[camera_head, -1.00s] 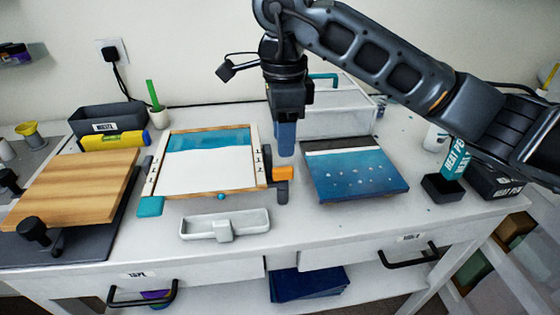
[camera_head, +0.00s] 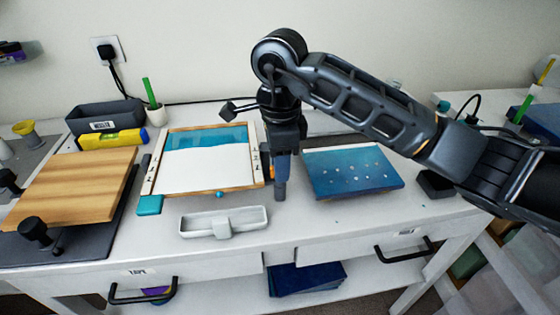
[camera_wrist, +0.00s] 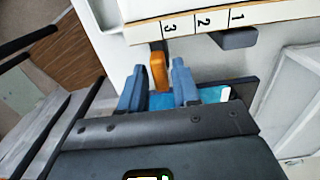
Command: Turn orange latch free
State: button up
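The orange latch (camera_wrist: 158,70) shows in the wrist view beside the white strip numbered 1, 2, 3 (camera_wrist: 250,13). In the head view only a sliver of orange shows, as my arm hides most of it. My gripper (camera_head: 281,192) points down at the right side of the wooden-edged frame (camera_head: 207,193), which holds a white and teal panel. In the wrist view its two blue fingers are apart, one on each side of the latch's end. Whether either finger touches the latch cannot be told.
A blue speckled panel (camera_head: 352,172) lies close on the right. A white tray (camera_head: 224,221) stands in front of the frame. A wooden board (camera_head: 75,187) and a yellow level (camera_head: 112,139) are on the left. The table front near the gripper is clear.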

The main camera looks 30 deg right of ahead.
grip_shut()
jog(key=shift+f+b, duration=0.15)
jog(key=shift+b, duration=0.35)
jog(key=n+b, duration=0.3)
jog(key=b, duration=0.1)
jog(key=shift+f, duration=0.2)
jog(key=n+b, duration=0.4)
jog(key=b, duration=0.3)
jog(key=n+b, duration=0.2)
jog(key=n, duration=0.1)
jog(key=n+b, duration=0.2)
jog(key=shift+r+n+b, duration=0.2)
jog(key=shift+n+b, duration=0.2)
jog(key=n+b, duration=0.1)
jog(key=n, duration=0.4)
jog(key=shift+r+b, duration=0.15)
jog(key=shift+b, duration=0.25)
